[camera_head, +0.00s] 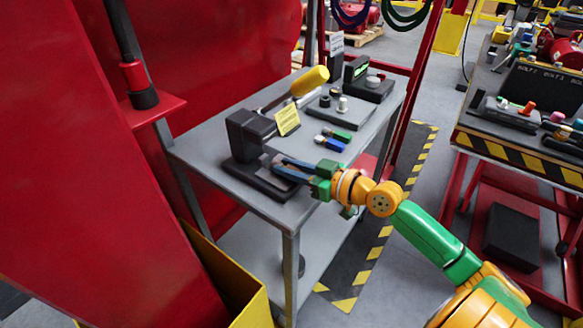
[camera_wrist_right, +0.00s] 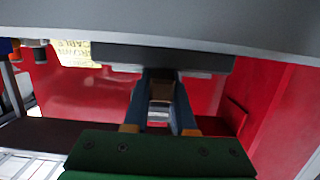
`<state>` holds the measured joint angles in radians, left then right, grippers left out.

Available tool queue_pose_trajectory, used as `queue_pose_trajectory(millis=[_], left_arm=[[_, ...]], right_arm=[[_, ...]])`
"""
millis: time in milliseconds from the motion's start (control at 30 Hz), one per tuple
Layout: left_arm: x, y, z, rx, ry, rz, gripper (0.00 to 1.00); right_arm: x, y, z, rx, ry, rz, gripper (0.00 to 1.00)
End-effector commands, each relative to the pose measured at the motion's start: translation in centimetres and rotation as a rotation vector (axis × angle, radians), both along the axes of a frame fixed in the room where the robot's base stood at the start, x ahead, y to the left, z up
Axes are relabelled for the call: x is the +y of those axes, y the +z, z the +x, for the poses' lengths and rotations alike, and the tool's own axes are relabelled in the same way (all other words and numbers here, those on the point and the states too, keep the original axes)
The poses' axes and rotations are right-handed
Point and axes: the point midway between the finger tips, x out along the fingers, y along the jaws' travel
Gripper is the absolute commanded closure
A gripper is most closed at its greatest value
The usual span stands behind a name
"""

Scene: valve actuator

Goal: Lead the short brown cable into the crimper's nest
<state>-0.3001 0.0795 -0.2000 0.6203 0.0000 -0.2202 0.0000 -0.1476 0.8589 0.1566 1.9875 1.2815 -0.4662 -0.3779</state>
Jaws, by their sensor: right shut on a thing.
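The crimper (camera_head: 246,134) is a black block on a dark base at the near left of the grey table, with a yellow-handled lever (camera_head: 306,86). My right gripper (camera_head: 277,164) reaches in from the right, its blue fingers at the crimper's front, low over its base. In the right wrist view my gripper's fingers (camera_wrist_right: 161,84) are close together on a small piece, with the crimper's dark underside above. The short brown cable is not clearly seen; the fingers and the crimper hide it, and I cannot tell whether it lies in the nest. My left gripper is not in view.
A yellow tag (camera_head: 287,120) stands beside the crimper. A green and a blue piece (camera_head: 330,143) lie to its right. Behind are a grey plate with knobs (camera_head: 338,113) and a black device with a green display (camera_head: 360,71). A red panel (camera_head: 75,180) fills the left.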

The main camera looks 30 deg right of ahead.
Motion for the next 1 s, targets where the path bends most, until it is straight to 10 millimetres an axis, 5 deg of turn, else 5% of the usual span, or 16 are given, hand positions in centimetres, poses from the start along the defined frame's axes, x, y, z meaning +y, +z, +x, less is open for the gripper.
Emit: queue_pose_trajectory(millis=[800, 833, 933, 1000], left_arm=[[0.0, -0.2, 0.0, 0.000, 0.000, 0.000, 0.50], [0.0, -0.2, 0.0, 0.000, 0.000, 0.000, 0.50], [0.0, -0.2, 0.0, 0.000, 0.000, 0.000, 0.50], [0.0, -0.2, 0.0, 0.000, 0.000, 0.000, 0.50]], right_arm=[[0.7, -0.5, 1.8, 0.000, 0.000, 0.001, 1.00], [0.7, -0.5, 1.8, 0.001, 0.000, 0.001, 0.68], [0.7, -0.5, 1.8, 0.001, 0.000, 0.001, 0.41], [0.7, -0.5, 1.8, 0.001, 0.000, 0.000, 0.41]])
